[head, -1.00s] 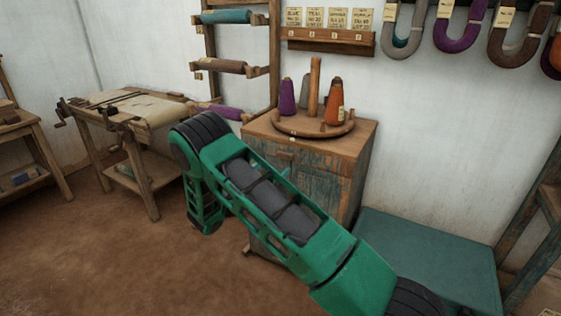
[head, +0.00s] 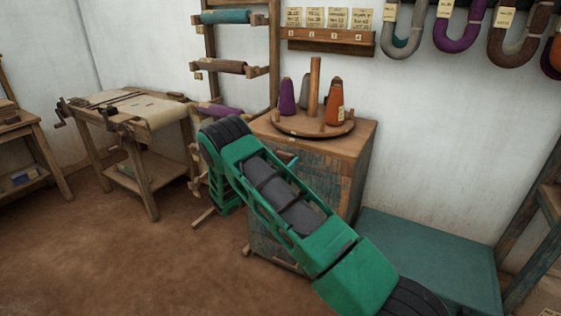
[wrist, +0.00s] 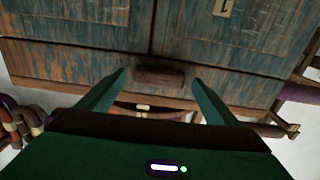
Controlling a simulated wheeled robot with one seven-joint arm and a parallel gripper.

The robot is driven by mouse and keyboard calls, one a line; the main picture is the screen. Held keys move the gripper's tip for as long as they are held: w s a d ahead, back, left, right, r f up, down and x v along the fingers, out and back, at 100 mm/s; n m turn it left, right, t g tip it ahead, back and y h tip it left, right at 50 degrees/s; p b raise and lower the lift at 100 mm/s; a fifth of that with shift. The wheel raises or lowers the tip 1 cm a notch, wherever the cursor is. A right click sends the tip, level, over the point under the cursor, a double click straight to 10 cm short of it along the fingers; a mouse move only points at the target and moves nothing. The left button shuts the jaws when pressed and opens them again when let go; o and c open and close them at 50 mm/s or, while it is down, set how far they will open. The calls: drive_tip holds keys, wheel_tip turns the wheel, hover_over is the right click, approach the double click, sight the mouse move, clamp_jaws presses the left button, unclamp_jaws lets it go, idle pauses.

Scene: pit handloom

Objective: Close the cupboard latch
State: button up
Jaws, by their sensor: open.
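The cupboard (head: 343,180) is a wooden cabinet with worn blue-painted fronts, standing against the wall. My arm covers much of its front in the head view. In the wrist view the cupboard front (wrist: 75,65) fills the top, seen upside down, with a vertical seam between two door panels. A brown wooden block (wrist: 160,76), like a handle, sits on the strip beside the doors; I cannot tell whether it is the latch. My gripper (wrist: 158,80) is open, with its two green fingers to either side of this block in the picture. Contact cannot be told.
A round wooden stand (head: 300,126) with yarn cones is on the cupboard top. A low teal chest (head: 440,255) stands to the right. A rack of rolls (head: 222,67) is behind left, and a workbench (head: 150,115) further left. The floor at front left is clear.

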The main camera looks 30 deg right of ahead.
drive_tip(key=shift+w+d, duration=0.1)
drive_tip(key=shift+d, duration=0.05)
drive_tip(key=shift+c, duration=0.6)
drive_tip(key=c, duration=0.9)
drive_tip(key=shift+c, duration=0.2)
